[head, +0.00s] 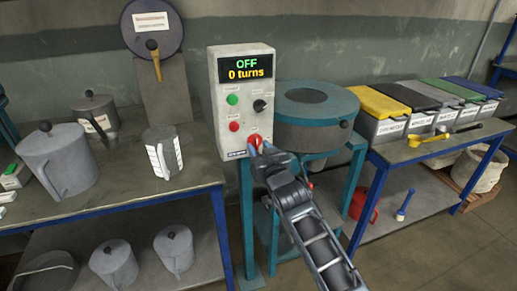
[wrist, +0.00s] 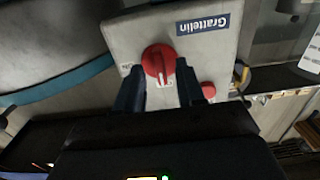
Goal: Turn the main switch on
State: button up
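The grey control box (head: 226,115) stands upright in the head view, its display (head: 247,69) reading "OFF" and "0 turns". The main switch, a red rotary knob (head: 254,140), is low on its front, partly hidden by my gripper (head: 264,152). In the wrist view the red knob (wrist: 158,60) has a pale pointer mark. My gripper (wrist: 159,74) is open there, with one dark finger on each side of the knob. I cannot tell whether either finger touches it.
The box also has a green button (head: 232,99), a red button (head: 234,127) and a black selector (head: 260,105). A teal round machine (head: 335,105) stands close on the right. A bench with metal jugs (head: 66,165) is left; lidded bins (head: 385,126) are right.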

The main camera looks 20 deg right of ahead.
jog(key=shift+w, duration=0.5)
grip_shut()
